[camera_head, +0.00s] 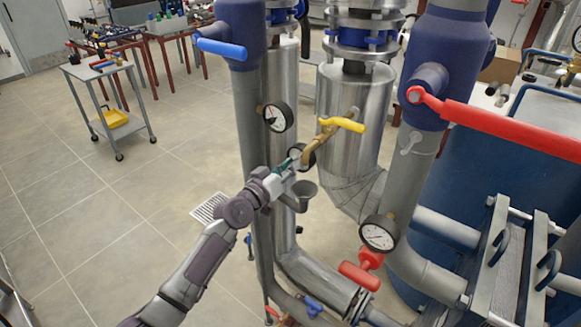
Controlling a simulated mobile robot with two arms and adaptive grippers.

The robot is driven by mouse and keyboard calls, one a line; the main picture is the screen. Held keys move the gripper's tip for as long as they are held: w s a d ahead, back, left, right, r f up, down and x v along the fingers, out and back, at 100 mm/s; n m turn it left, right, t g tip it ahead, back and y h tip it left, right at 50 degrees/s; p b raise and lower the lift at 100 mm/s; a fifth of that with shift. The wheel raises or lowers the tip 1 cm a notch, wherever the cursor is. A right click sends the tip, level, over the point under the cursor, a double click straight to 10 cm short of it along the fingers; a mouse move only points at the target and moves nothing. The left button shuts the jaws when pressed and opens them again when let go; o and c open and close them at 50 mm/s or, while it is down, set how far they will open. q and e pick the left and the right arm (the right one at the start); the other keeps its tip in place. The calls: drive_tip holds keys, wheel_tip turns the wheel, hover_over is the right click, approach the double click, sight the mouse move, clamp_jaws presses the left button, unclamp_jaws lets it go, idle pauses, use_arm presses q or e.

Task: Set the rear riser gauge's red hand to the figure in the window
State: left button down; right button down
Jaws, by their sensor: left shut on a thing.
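A round white gauge with a black rim (278,116) sits on the grey riser pipe at upper centre. A trace of red shows on its face, but the figures are too small to read. A second dark-rimmed gauge (306,156) is lower and partly hidden by my left gripper. A third white gauge (379,236) is on the front pipe. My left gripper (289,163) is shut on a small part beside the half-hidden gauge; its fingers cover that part. I cannot make out a figure in a window. My right gripper is not in view.
A red lever (500,125) reaches across the right. A red valve handle (359,275) is lower. Open floor (110,215) lies left.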

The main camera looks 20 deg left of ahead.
use_arm(q)
drive_tip(key=shift+n, duration=0.3)
drive_tip(key=c, duration=1.1)
unclamp_jaws()
drive_tip(key=v, duration=1.2)
drive_tip(key=shift+f, duration=0.1)
